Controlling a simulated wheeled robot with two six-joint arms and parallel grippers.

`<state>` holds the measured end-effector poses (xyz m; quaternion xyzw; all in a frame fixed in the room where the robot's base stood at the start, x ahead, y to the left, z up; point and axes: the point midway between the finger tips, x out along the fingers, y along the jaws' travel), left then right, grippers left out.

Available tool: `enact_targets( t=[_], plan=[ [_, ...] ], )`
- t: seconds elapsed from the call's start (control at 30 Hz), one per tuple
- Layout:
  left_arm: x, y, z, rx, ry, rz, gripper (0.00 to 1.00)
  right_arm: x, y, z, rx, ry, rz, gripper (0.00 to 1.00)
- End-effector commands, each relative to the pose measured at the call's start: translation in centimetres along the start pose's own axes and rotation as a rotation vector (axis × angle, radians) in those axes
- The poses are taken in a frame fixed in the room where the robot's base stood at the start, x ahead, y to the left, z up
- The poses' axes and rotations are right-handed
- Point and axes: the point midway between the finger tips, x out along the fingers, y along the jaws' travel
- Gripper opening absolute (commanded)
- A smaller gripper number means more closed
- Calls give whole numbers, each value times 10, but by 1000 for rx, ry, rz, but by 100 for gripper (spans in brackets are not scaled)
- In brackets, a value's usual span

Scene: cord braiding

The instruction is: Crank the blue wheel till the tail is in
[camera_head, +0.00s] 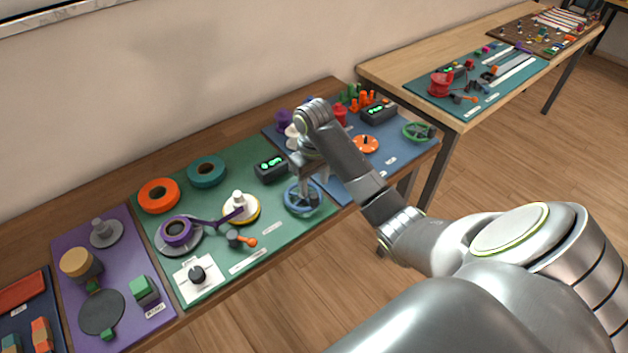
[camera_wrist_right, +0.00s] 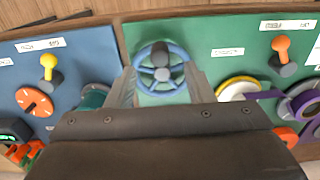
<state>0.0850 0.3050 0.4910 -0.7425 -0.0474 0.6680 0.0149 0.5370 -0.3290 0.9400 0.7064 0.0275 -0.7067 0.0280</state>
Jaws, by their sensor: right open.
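The blue wheel (camera_head: 302,198) stands at the right front of the green mat. In the right wrist view the blue wheel (camera_wrist_right: 146,82) shows its spokes, a hub and a grey knob. My right gripper (camera_head: 314,186) is open and empty, pointing down over the wheel. In the right wrist view its fingers (camera_wrist_right: 161,88) appear on either side of the wheel; contact cannot be told. A purple strip (camera_head: 205,222) runs from the purple roll (camera_head: 176,231) to a white spool with a yellow rim (camera_head: 240,208). The strip's end is not clear. My left gripper is not in view.
A blue mat (camera_head: 395,158) with other parts lies to the right.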

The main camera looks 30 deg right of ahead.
Motion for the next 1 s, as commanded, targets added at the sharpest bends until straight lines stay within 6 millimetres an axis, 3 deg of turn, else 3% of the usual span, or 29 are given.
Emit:
enact_targets(
  t=[0.03,0.2,0.33,0.77,1.0],
  plan=[
    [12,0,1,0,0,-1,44,12,0,0,0,0,0,48],
    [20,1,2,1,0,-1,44,40,-1,1,-1,-2,-2,48],
    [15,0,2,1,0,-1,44,52,0,0,1,-3,-2,48],
    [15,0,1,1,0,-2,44,63,0,0,-1,0,0,48],
    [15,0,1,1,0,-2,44,63,0,0,0,0,0,20]
  ],
)
